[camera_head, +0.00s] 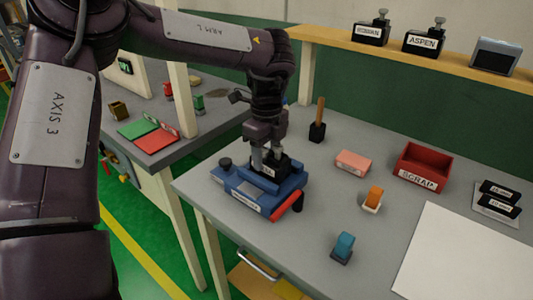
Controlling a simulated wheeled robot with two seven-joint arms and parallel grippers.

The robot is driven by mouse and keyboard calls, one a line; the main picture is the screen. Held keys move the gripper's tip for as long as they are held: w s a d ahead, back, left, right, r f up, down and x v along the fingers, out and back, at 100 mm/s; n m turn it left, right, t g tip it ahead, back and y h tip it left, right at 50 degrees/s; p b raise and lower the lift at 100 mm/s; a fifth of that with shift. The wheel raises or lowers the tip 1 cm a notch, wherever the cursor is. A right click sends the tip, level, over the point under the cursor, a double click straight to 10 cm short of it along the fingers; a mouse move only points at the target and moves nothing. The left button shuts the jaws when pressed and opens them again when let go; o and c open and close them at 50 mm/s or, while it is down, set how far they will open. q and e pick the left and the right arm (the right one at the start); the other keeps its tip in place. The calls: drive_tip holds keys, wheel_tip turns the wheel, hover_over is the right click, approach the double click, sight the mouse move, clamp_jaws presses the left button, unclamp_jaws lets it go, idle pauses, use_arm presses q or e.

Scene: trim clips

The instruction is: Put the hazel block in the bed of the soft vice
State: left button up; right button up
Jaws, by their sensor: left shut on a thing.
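The blue soft vice (240,200) sits at the left front of the grey bench, with a red bar on its right side. My left gripper (268,160) reaches down over the vice, fingers pointing down. It is shut on a small black block (288,167) with a pale label, which I take to be the hazel block; the label is too small to read. The block is at the vice's bed, partly hidden by the fingers. I cannot tell whether it rests on the bed. My right gripper is not in view.
A red scrap bin (424,167), a pink block (353,162), an orange piece (374,196) and a blue piece (343,246) stand to the right. A wooden-handled tool (318,126) stands behind. Labelled black blocks, one marked ASPEN (424,42), are on the shelf.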

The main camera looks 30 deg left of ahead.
sight(266, 156)
use_arm(q)
drive_tip(key=shift+f, duration=0.1)
drive_tip(key=o, duration=1.1)
drive_tip(key=shift+c, duration=0.2)
drive_tip(key=shift+r, duration=0.35)
wheel_tip(266, 156, up, 12)
drive_tip(key=p, duration=0.3)
drive_tip(key=shift+f, duration=0.2)
drive_tip(key=shift+f, duration=0.1)
